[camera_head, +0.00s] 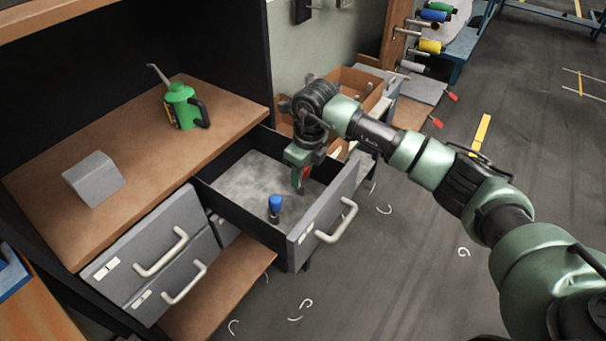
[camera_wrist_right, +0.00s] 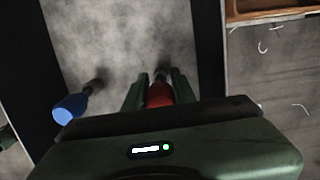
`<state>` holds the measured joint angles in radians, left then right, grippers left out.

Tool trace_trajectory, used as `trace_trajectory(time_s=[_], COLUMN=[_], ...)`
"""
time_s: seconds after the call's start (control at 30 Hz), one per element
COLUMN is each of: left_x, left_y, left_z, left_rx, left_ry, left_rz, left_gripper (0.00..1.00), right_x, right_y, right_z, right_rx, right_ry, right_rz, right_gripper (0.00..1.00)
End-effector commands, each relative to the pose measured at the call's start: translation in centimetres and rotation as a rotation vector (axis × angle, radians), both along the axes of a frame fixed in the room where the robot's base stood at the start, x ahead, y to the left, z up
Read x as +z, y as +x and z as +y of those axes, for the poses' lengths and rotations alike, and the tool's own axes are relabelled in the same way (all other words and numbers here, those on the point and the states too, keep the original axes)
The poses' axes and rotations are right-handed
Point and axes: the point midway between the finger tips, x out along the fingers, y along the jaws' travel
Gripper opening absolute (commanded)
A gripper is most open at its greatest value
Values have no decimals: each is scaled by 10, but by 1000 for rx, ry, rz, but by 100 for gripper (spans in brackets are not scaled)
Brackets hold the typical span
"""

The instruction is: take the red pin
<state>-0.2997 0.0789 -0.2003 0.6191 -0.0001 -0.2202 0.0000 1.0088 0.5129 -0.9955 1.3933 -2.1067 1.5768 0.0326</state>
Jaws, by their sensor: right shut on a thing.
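The red pin (camera_wrist_right: 158,94) is between the fingers of my right gripper (camera_wrist_right: 160,88) in the right wrist view, and the gripper is shut on it. In the head view the red pin (camera_head: 306,173) shows as a small red patch at my right gripper (camera_head: 300,182), which points down inside the open drawer (camera_head: 252,222). The pin is mostly hidden by the fingers, and I cannot tell whether it touches the drawer floor. My left gripper is not in view.
A blue pin (camera_head: 275,203) stands in the same drawer, also in the right wrist view (camera_wrist_right: 70,107). The drawer walls surround my right gripper closely. A green can (camera_head: 184,106) and a grey block (camera_head: 93,178) sit on the wooden top. Bins (camera_head: 357,84) stand behind my arm.

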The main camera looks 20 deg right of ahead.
Motion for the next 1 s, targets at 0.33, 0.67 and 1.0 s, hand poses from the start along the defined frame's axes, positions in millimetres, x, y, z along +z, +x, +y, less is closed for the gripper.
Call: trace_trajectory(time_s=[0.33,0.67,1.0], left_x=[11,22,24], left_y=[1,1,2], left_z=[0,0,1], left_rx=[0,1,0], left_ry=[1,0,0], left_rz=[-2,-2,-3], left_gripper=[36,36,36], right_x=[19,43,54], right_y=[0,0,1], right_z=[0,0,0], right_rx=[0,0,4], right_ry=[1,1,1], right_rz=[-1,1,-2], right_gripper=[0,0,0])
